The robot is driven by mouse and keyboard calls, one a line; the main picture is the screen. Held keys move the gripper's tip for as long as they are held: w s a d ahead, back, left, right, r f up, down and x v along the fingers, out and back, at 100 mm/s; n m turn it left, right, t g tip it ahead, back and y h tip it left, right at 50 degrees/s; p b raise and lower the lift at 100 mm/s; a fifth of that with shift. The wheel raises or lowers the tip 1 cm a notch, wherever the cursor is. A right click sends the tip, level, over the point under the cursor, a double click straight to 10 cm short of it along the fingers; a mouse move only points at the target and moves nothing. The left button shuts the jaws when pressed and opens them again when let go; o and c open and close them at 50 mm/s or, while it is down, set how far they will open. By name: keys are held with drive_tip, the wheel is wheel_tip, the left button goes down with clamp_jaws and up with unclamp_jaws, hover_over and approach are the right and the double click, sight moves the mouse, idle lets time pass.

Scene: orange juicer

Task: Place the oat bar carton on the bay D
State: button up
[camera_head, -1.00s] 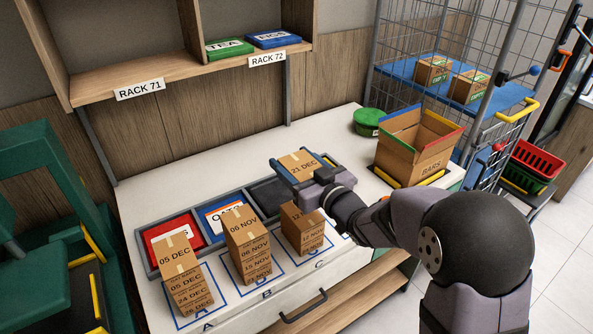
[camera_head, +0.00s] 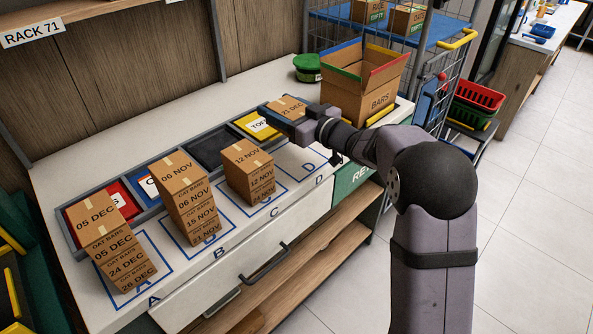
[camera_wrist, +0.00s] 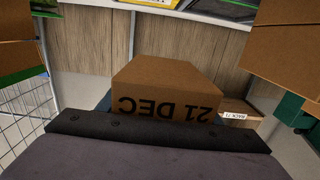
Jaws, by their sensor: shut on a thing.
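The oat bar carton (camera_head: 286,106), marked 21 DEC, is in my gripper (camera_head: 292,118), held above the back of the counter near the yellow tray. In the wrist view the carton (camera_wrist: 165,92) stands just beyond the dark gripper edge, its date upside down. My gripper is shut on it; the fingers are mostly hidden. Bay D (camera_head: 318,158) is a blue outline on the white counter at the right end of the lettered row. It looks empty, and my wrist hangs over its back part.
Stacks of cartons stand on bay A (camera_head: 112,247), bay B (camera_head: 186,198) and bay C (camera_head: 249,172). A row of trays with a yellow one (camera_head: 257,126) lies behind.

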sight(287, 152)
drive_tip(key=shift+w+d+f+b, duration=0.3)
drive_tip(key=shift+w+d+f, duration=0.15)
drive_tip(key=shift+d+f, duration=0.2)
drive_tip(key=shift+f, duration=4.85)
drive_tip(key=shift+f, duration=0.2)
drive_tip(key=o, duration=1.2)
drive_tip(key=shift+r, duration=0.2)
drive_tip(key=b+v, duration=0.1)
drive_tip(key=v, duration=1.1)
